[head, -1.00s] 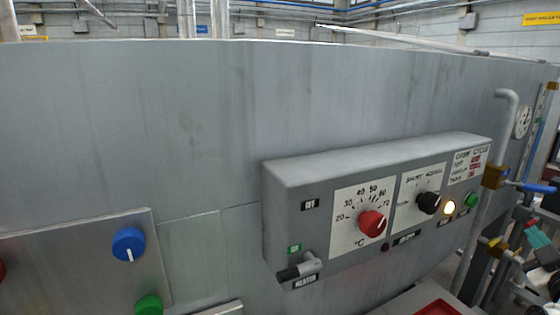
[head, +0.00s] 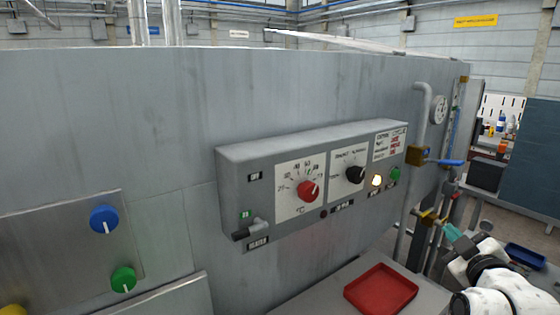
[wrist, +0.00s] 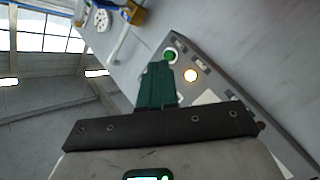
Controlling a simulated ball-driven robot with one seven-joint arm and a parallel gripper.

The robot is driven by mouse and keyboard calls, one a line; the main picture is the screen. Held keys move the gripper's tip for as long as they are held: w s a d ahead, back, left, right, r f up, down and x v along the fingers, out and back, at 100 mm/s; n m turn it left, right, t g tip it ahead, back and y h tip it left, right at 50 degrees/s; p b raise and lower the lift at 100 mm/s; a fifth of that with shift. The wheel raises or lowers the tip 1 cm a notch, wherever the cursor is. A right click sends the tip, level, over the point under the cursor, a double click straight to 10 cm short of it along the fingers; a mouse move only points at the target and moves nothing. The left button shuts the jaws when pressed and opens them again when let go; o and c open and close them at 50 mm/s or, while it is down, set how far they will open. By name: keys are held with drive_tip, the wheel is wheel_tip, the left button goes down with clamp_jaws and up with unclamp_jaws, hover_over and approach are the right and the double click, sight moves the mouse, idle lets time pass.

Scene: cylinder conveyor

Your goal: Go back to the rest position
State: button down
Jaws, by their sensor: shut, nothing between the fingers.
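My gripper (head: 452,232) is at the lower right of the head view, on the white arm, just right of the control box. Its green fingers are together, with nothing between them. In the wrist view the closed green fingers (wrist: 156,85) point up toward the control box. They look apart from it, though I cannot tell the gap. The grey control box (head: 325,165) is on the large grey wall. It carries a red temperature knob (head: 308,191), a black knob (head: 355,174), a lit yellow-white lamp (head: 376,181), a green button (head: 394,174) and a heater lever (head: 250,230).
A red tray (head: 381,290) is on the grey ledge below the box. Pipes with a blue-handled valve (head: 447,162) and a gauge (head: 439,109) stand close to my gripper. A dark blue tray (head: 524,256) is at the far right. Blue and green knobs are at the left.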

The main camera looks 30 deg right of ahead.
drive_tip(key=a+f+g+y, duration=0.5)
drive_tip(key=a+f+y, duration=0.3)
drive_tip(key=a+f, duration=1.4)
drive_tip(key=s+a+f+m+g+y, duration=0.15)
drive_tip(key=s+a+f+g, duration=0.25)
drive_tip(key=s+a, duration=0.45)
drive_tip(key=s+f+g, duration=0.4)
drive_tip(key=s+f, duration=0.2)
drive_tip(key=s, duration=0.3)
drive_tip(key=shift+a, duration=0.2)
